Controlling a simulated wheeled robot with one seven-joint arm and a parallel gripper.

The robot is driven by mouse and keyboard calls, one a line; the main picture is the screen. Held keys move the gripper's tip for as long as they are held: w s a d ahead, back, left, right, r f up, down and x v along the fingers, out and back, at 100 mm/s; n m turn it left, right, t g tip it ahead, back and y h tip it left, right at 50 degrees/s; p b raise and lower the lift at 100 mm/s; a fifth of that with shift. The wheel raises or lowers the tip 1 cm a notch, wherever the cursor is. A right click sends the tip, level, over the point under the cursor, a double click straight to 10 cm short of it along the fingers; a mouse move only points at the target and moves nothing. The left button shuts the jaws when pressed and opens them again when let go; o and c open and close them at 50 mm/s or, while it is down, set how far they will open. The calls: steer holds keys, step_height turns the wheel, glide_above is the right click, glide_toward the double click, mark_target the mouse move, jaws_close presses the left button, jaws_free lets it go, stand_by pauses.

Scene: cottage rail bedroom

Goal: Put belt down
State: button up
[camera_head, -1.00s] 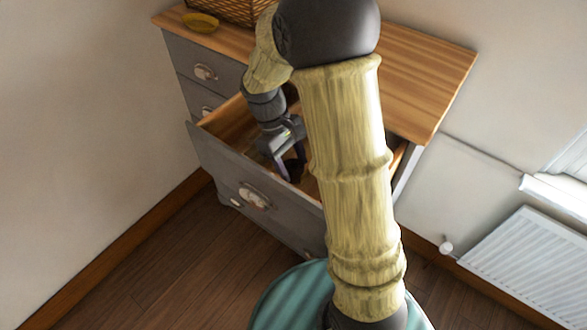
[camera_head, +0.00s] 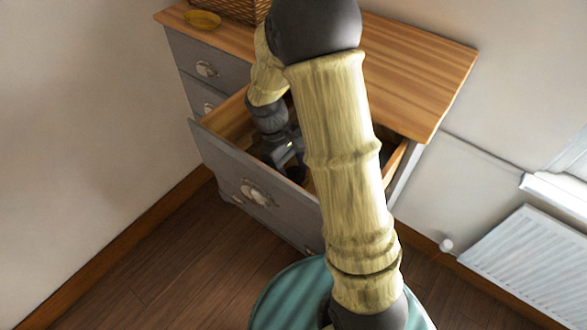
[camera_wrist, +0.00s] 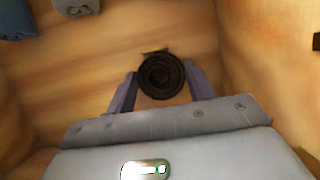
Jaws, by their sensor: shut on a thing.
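The belt (camera_wrist: 162,75) is a dark, rolled-up coil, seen in the wrist view between the two fingers of my gripper (camera_wrist: 161,86). My gripper is shut on it. In the head view my gripper (camera_head: 290,165) is down inside the open drawer (camera_head: 225,158) of a grey dresser, and the belt is too dark and covered there to make out. In the wrist view the wooden drawer floor (camera_wrist: 90,75) lies behind the belt. I cannot tell whether the belt touches the floor.
A blue folded item (camera_wrist: 17,20) and a grey item (camera_wrist: 77,7) lie in the drawer at the top left of the wrist view. The wooden dresser top (camera_head: 425,75) overhangs the drawer and holds a yellow dish (camera_head: 202,19) and a wicker basket (camera_head: 235,8). Drawer floor around the belt looks clear.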

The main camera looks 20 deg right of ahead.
steer(key=o, duration=1.1)
steer(key=shift+o, duration=0.2)
steer(key=b+v, duration=0.1)
steer(key=v, duration=1.1)
steer(key=shift+r+b, duration=0.15)
steer(key=shift+b, duration=0.15)
